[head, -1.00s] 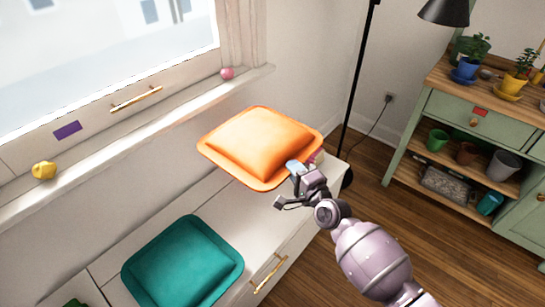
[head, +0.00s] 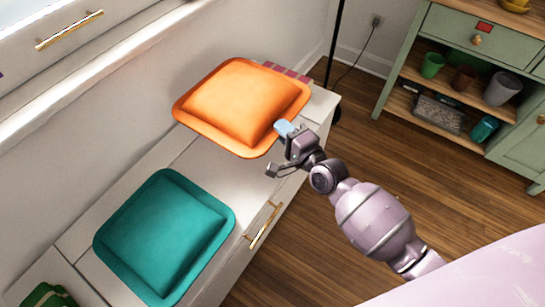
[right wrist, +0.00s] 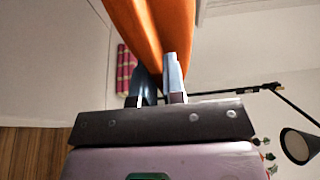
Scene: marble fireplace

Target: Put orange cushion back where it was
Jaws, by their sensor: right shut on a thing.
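The orange cushion (head: 240,103) is held above the white window bench (head: 262,187), past the teal cushion. My right gripper (head: 285,132) is shut on the cushion's near right edge. In the right wrist view the orange cushion (right wrist: 155,30) rises from between my two fingers (right wrist: 157,82). The cushion hides part of the bench below it, and I cannot tell how high above the bench it is. My left gripper is not in view.
A teal cushion (head: 165,235) lies on the bench, with a green item (head: 48,296) in the near left corner. A red checked thing (head: 288,72) shows behind the orange cushion. The lamp pole (head: 334,45) and green shelf unit (head: 415,75) stand beyond the bench.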

